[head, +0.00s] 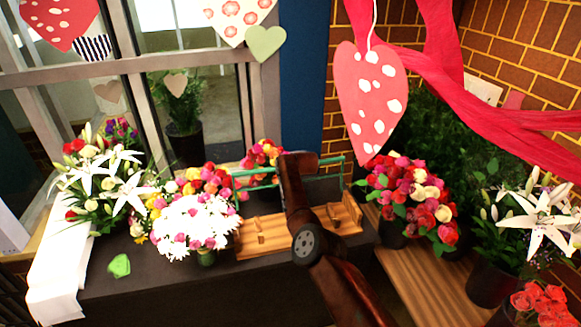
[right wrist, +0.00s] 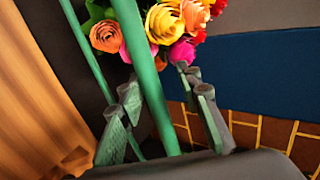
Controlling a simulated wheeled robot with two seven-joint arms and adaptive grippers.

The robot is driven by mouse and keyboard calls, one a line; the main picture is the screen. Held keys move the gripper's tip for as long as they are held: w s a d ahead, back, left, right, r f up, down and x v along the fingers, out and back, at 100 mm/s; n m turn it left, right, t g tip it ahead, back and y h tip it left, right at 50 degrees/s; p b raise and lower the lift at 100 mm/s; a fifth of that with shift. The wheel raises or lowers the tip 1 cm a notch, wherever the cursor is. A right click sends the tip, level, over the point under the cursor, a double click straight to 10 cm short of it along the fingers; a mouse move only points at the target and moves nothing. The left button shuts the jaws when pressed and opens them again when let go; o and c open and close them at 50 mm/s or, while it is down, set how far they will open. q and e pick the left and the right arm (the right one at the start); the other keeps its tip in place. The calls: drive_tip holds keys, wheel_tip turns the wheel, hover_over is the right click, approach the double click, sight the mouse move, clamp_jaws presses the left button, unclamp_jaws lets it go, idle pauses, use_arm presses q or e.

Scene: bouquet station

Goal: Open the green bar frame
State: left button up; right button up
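The green bar frame (head: 259,171) stands on a wooden base (head: 262,240) on the dark table in the head view. Its upper bar runs left to right, with green posts at both ends. My right arm crosses in front of it and hides its middle and the right gripper's fingers. In the right wrist view my right gripper (right wrist: 157,82) is open, its fingers apart on either side of a thick green bar (right wrist: 138,50). I cannot tell whether either finger touches the bar. A second, thinner green bar (right wrist: 84,42) shows to the left. My left gripper is not in view.
White flowers (head: 195,222) stand close left of the frame, and a red bouquet (head: 415,195) stands to its right. Orange and yellow roses (right wrist: 160,22) lie beyond the bar. A red heart (head: 370,100) hangs above. The dark table front (head: 160,285) is mostly clear.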

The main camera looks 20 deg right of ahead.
drive_tip(key=shift+a+f, duration=0.15)
drive_tip(key=shift+f, duration=0.15)
drive_tip(key=shift+r, duration=0.1)
drive_tip(key=v, duration=1.2)
idle(0.4)
